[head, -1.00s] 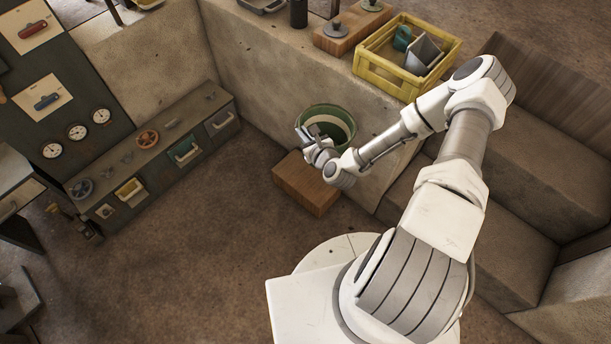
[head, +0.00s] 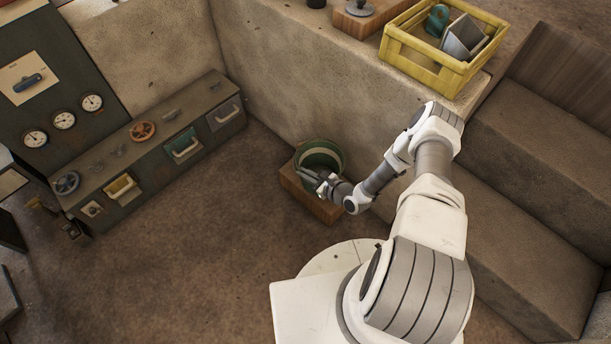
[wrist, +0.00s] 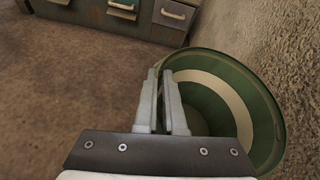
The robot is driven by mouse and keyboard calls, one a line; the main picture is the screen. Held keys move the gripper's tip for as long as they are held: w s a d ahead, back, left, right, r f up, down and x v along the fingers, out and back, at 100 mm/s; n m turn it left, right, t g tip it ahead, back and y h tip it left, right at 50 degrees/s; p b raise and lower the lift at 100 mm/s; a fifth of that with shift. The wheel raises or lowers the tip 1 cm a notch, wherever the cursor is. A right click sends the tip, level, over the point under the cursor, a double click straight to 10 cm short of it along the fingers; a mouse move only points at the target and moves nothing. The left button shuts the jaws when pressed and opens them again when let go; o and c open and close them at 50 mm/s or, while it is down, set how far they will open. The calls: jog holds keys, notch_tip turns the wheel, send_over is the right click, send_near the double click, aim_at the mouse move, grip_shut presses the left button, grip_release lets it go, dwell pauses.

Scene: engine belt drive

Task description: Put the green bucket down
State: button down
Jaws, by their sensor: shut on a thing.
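The green bucket (head: 319,156) with a pale band inside stands upright at the wooden block (head: 318,204) beside the concrete wall. Whether its base touches the block is hidden. My gripper (head: 318,178) is at the bucket's near left rim. In the wrist view, the bucket (wrist: 235,100) fills the right side, and my gripper's fingers (wrist: 164,78) are close together across its left rim. My gripper is shut on the bucket's rim.
A low cabinet (head: 150,150) with drawers and handwheels stands to the left. A yellow crate (head: 425,66) sits on the wall ledge above. Stone steps (head: 530,200) rise on the right. The brown floor (head: 190,260) to the left is clear.

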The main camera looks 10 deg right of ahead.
aim_at(300, 164)
jog(key=w+f, duration=0.1)
jog(key=w+f+b, duration=0.1)
jog(key=w, duration=0.2)
jog(key=shift+w+d+f, duration=0.25)
jog(key=shift+f, duration=0.15)
jog(key=shift+f+b, duration=1.05)
jog(key=shift+f, duration=0.95)
jog(key=c, duration=1)
grip_release()
jog(key=p+v, duration=0.3)
jog(key=v, duration=0.9)
jog(key=shift+p, duration=0.35)
